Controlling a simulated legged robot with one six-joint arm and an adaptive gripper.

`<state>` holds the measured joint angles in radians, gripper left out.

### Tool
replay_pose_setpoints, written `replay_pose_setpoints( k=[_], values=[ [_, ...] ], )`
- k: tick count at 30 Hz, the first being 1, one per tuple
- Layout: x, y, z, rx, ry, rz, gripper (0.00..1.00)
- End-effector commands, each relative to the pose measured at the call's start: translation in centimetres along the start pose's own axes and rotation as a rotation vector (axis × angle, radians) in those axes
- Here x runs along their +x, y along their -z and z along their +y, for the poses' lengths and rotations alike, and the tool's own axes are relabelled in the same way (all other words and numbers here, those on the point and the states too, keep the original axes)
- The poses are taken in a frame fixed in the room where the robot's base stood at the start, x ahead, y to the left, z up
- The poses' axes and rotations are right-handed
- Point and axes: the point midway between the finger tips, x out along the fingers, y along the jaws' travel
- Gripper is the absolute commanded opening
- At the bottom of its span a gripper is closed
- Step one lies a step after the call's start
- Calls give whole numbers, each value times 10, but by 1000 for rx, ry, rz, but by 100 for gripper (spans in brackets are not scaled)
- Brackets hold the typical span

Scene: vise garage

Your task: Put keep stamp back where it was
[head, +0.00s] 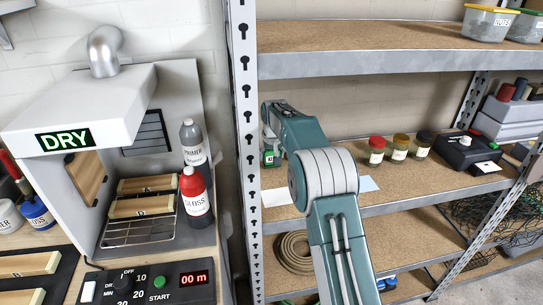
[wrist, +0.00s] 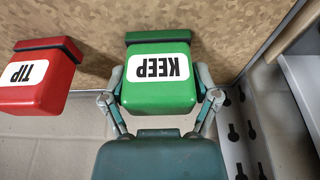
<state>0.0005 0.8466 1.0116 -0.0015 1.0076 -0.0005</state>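The green keep stamp (wrist: 160,84), with a white KEEP label and a dark base, is between the two fingers of my gripper (wrist: 160,98) in the wrist view. The fingers press on its two sides, and the label reads upside down. In the head view the keep stamp (head: 268,158) shows as a small green patch below my gripper (head: 268,138), at the left end of the middle shelf (head: 420,190). I cannot tell whether its base touches the shelf. A red TIP stamp (wrist: 38,80) stands to the left in the wrist view, apart from my gripper.
A perforated metal post (head: 247,130) stands close beside the stamp. White paper sheets (head: 275,197) lie at the shelf's front. Several jars (head: 397,149) and a black box (head: 466,150) stand further right. The drying booth (head: 90,120) is left of the post.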

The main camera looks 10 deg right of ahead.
Motion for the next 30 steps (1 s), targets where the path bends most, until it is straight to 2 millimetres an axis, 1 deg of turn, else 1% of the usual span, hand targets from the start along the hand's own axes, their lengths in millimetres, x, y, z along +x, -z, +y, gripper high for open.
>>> replay_pose_setpoints(
  k=[14, 17, 24, 27, 30],
  values=[
    [-2, 1, 0, 0, 0, 0, 100],
    [-13, 1, 0, 0, 0, 3, 100],
    [-54, 1, 0, 0, 0, 2, 100],
    [-67, 1, 0, 0, 0, 1, 100],
    [-74, 1, 0, 0, 0, 1, 100]
  ],
)
